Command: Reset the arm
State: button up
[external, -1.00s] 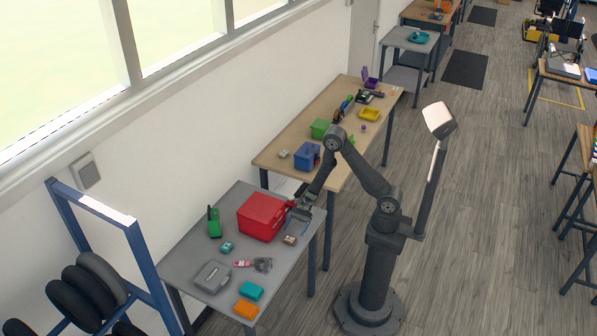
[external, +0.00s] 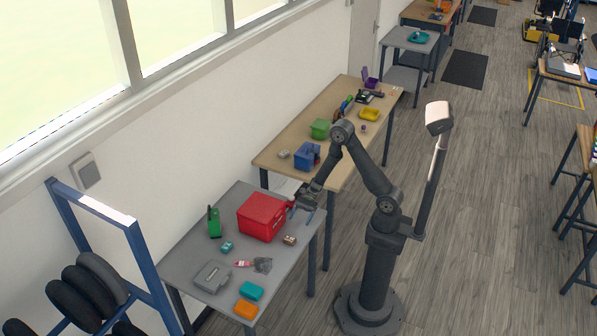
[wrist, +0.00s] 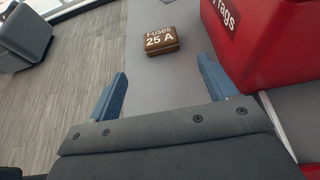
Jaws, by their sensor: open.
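My gripper (external: 302,200) hangs above the right end of the grey table (external: 190,254), just right of the red box (external: 262,216). In the wrist view, its two blue fingers (wrist: 164,92) are spread apart with nothing between them. A small brown tin (wrist: 161,40) marked "Fuses 25 A" lies on the table beyond the fingertips.
The grey table also holds a green radio-like item (external: 214,222), a grey case (external: 213,276), a teal box (external: 251,291) and an orange box (external: 246,309). The wooden table (external: 340,110) behind my arm carries a blue bin (external: 306,156) and a green bin (external: 320,129).

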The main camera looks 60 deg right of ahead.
aim_at(291, 237)
jog(key=x, duration=1.1)
jog(key=shift+a+f, duration=0.25)
jog(key=shift+a, duration=0.1)
jog(key=shift+r, duration=0.65)
jog(key=shift+d+f, duration=0.1)
